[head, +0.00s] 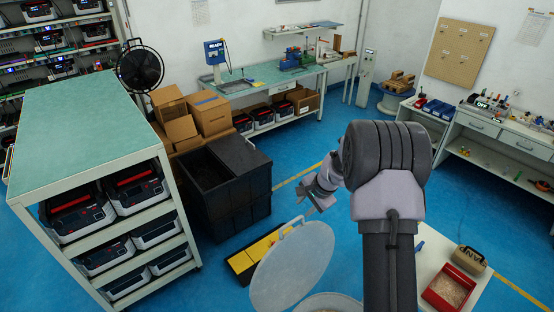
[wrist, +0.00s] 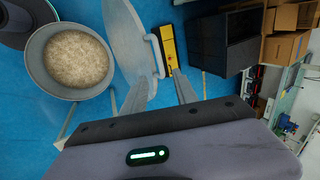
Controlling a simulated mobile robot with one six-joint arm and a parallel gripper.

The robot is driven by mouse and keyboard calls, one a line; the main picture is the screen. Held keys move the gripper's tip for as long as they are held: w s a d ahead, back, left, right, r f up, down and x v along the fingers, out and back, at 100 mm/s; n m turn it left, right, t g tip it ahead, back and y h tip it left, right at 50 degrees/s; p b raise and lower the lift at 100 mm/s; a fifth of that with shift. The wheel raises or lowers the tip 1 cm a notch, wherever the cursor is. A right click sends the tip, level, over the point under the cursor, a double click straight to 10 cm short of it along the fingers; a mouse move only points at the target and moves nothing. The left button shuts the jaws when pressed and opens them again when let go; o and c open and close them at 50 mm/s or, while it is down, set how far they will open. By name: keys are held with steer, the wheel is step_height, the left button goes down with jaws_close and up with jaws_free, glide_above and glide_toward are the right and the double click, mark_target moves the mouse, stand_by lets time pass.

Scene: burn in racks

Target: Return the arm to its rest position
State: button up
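My gripper (head: 314,201) is in the middle of the head view, at the end of my raised arm. In the wrist view its two fingers (wrist: 162,84) stand apart with nothing clearly held between them. A grey round lid (head: 293,266) stands tilted just below the gripper, and it also shows in the wrist view (wrist: 128,42). Its handle (wrist: 155,56) lies just beyond the fingertips; I cannot tell whether they touch. The lid stands beside an open round bin (wrist: 37,68) filled with pale grainy material (wrist: 76,58).
A yellow and black case (head: 252,252) lies on the floor beside the lid. Black crates (head: 228,183) and cardboard boxes (head: 207,110) stand behind it. A green-topped rack (head: 85,115) is at the left. A small table with a red tray (head: 450,288) is at the lower right.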

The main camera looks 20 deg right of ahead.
steer(key=s+a+r+n+b, duration=0.35)
steer(key=s+a+b, duration=0.8)
steer(key=b, duration=0.75)
steer(key=s+a+f+n+b, duration=0.1)
steer(key=s+f+b, duration=0.3)
steer(key=s, duration=0.3)
steer(key=s+a+f+n+t+b, duration=0.1)
steer(key=s+a+f+n+b, duration=0.1)
steer(key=s+f+b, duration=0.2)
steer(key=s+a+f+n+b, duration=0.2)
steer(key=s+f+b, duration=0.3)
steer(key=s+b, duration=0.3)
steer(key=s, duration=0.4)
steer(key=shift+s+a, duration=0.15)
steer(key=shift+s, duration=0.1)
steer(key=shift+n, duration=0.25)
